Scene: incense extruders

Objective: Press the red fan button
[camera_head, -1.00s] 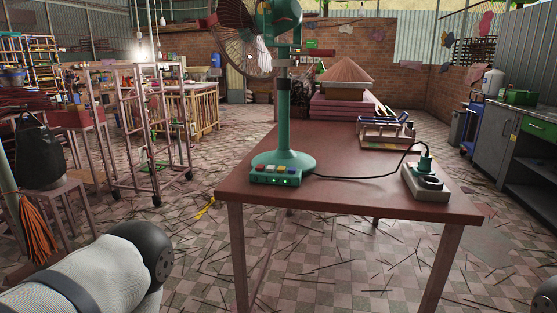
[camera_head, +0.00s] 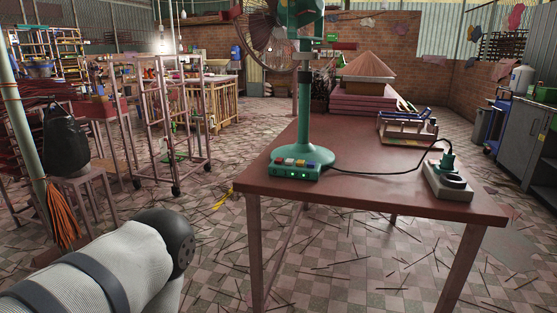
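A green standing fan (camera_head: 305,100) is on the near left part of a reddish-brown table (camera_head: 370,185). Its round wire cage is partly cut off by the top edge. The control box (camera_head: 295,172) at the foot of the fan faces me and carries a row of small coloured buttons. A red button (camera_head: 279,161) seems to be at the left end of the row, but the buttons are too small to tell surely. My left arm shows at the lower left, well short of the table. Neither gripper is in view.
A power strip (camera_head: 447,182) with the fan's plug and black cord lies at the table's right. A wooden rack (camera_head: 407,129) and stacked boards under a conical hat (camera_head: 367,65) are farther back. A stool with a black bag (camera_head: 66,140) stands left. Sticks litter the tiled floor.

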